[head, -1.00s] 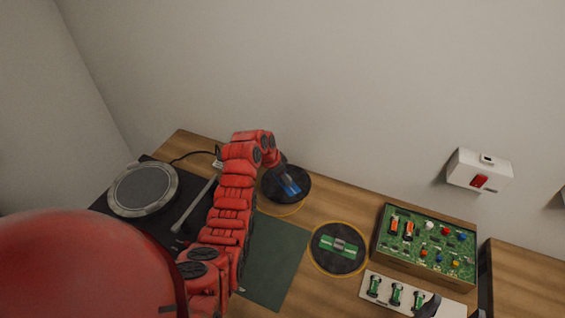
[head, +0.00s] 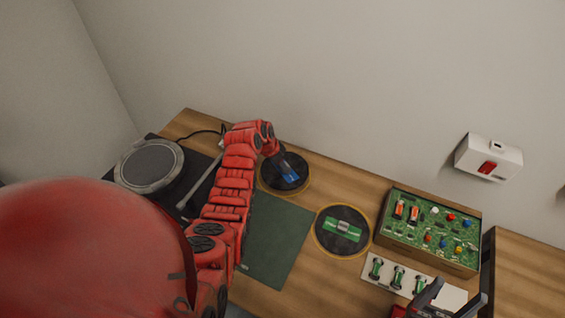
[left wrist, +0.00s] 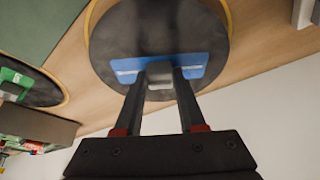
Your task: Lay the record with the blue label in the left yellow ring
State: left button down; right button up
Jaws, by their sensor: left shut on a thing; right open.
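The record with the blue label (head: 295,163) is a black disc at the back of the table. It also shows in the left wrist view (left wrist: 130,35). My left gripper (left wrist: 160,76) is shut on the grey grip at the middle of its blue label. The left yellow ring (head: 261,189) shows around the record's edge, and the record looks flat within it. I cannot tell whether it touches the table. My right gripper (head: 461,290) is open and empty at the lower right, near the white strip.
A green-label record (head: 327,240) lies in another yellow ring. A turntable (head: 150,165) stands left, beside a green mat (head: 278,240). A circuit-board box (head: 430,232) and a white strip (head: 447,298) with green parts lie right. A switch box (head: 488,157) is on the wall.

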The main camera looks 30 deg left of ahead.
pick_arm(q)
jog(key=shift+s+a+b, duration=0.1)
jog(key=shift+b, duration=0.35)
dwell(1.1)
jog(key=shift+f+b, duration=0.35)
jog(key=shift+b, duration=0.2)
dwell(1.3)
jog(key=shift+f+b, duration=0.75)
jog(key=shift+b, duration=0.1)
dwell(0.8)
jog(key=shift+c, duration=2.1)
grip_release()
jog(key=w+d+p+v, duration=0.1)
jog(key=p+v, duration=1.1)
jog(key=v, duration=1.1)
jog(key=shift+w+r+p, duration=0.2)
jog(key=shift+r+p, duration=0.2)
